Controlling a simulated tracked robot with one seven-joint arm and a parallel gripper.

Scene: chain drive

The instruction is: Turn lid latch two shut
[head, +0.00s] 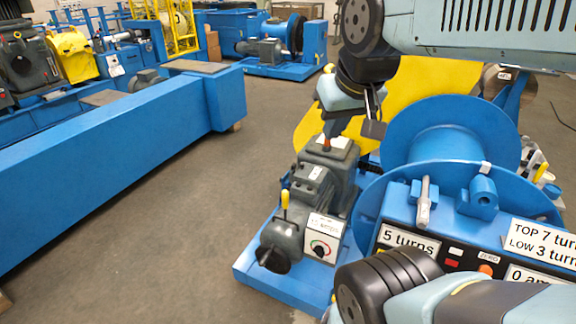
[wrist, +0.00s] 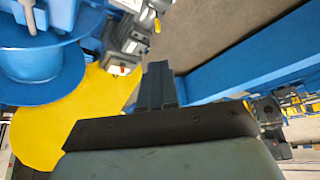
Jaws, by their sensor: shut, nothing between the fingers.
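A grey gearbox-like housing (head: 325,180) stands on a blue base, with a pale plate on top. It also shows at the top of the wrist view (wrist: 125,32). I cannot make out which part is lid latch two. A yellow-topped lever (head: 285,200) stands upright at the housing's front left. My gripper (head: 327,142) points down at the top of the housing; I cannot tell whether it touches. In the wrist view my gripper (wrist: 158,66) has its dark fingers together, with nothing held. The fingers and arm hide part of the housing top.
A labelled control panel (head: 455,262) is at front right. A long blue beam (head: 120,165) lies left. Bare floor (head: 160,235) separates beam and machine.

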